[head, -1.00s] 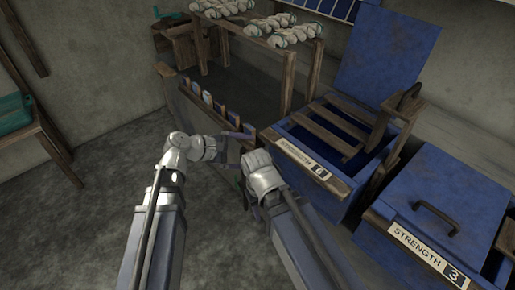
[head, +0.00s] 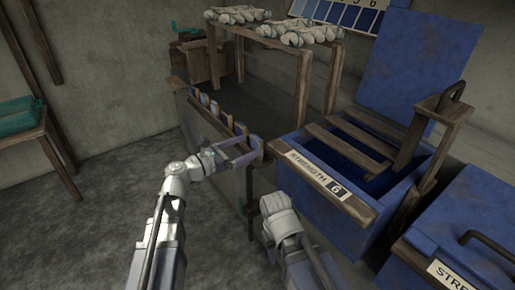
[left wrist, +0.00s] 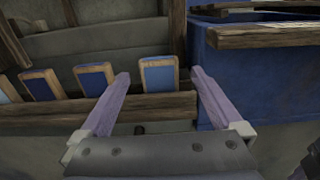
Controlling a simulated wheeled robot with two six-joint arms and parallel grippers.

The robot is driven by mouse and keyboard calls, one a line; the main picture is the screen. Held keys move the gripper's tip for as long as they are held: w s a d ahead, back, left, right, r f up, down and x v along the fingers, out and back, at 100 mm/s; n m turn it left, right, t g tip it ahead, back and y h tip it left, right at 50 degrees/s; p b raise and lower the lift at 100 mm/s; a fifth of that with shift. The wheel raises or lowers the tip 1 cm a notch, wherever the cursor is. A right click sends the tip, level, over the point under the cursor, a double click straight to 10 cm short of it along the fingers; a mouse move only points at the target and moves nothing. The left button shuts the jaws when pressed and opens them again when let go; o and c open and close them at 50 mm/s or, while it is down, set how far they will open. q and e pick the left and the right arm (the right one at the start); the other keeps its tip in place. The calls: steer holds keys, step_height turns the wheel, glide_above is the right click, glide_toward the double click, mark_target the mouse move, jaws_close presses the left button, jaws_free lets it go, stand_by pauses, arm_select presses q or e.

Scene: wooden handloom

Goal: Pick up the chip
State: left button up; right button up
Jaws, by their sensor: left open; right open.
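Several chips in shades of blue with wooden rims stand upright in a row in a wooden rack (head: 208,122).
A blue vat (head: 300,180) labelled "STRENGTH 6" stands right of the rack, with wooden slats across its open top. Another blue box (head: 470,205) is at the right. A wooden frame (head: 303,90) bearing white skeins stands behind. The floor at left is clear.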

arm_select(q)
steer(key=shift+x, duration=3.6)
steer(key=shift+c, duration=0.2)
steer(key=c, duration=1.4)
